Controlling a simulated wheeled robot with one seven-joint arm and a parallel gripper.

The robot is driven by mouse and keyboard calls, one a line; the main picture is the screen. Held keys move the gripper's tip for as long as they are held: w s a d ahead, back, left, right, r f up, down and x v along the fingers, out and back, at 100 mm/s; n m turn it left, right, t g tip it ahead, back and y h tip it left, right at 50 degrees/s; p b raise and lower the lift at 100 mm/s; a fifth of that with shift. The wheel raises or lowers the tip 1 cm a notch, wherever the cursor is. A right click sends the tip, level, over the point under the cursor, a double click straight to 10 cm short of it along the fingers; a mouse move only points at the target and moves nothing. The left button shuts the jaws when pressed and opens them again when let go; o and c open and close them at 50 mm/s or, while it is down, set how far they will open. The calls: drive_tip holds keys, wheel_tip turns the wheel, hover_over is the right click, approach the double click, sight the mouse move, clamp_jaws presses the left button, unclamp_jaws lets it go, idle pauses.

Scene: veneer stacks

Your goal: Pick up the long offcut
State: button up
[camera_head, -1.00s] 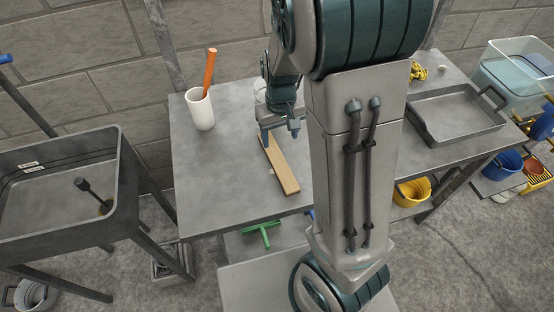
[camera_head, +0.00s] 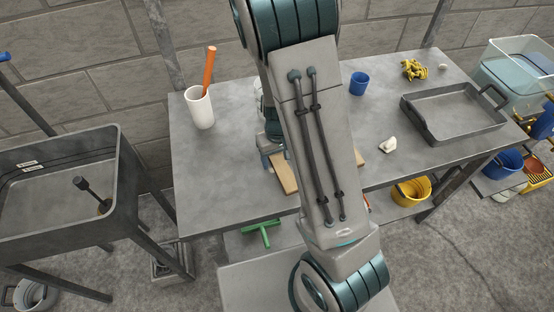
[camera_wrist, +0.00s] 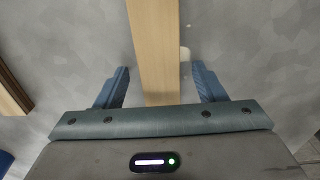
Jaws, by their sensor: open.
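A long, light-wood offcut (camera_head: 286,178) lies flat on the grey table, and my arm hides part of it in the head view. My gripper (camera_head: 272,155) is low over its far part. In the wrist view the offcut (camera_wrist: 152,45) runs from the top edge down between the two blue fingers of my gripper (camera_wrist: 160,88). The fingers are open, one on each side, with a gap to the wood on both sides. I cannot tell how high the fingertips are above the table.
Another wood piece (camera_head: 360,158) shows right of my arm. A white cup (camera_head: 200,108) with an orange stick (camera_head: 209,68) stands left. A blue cup (camera_head: 359,83), a white lump (camera_head: 388,144) and a grey tray (camera_head: 456,122) are to the right. The table's left front is clear.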

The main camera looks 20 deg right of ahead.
drive_tip(key=c, duration=1.1)
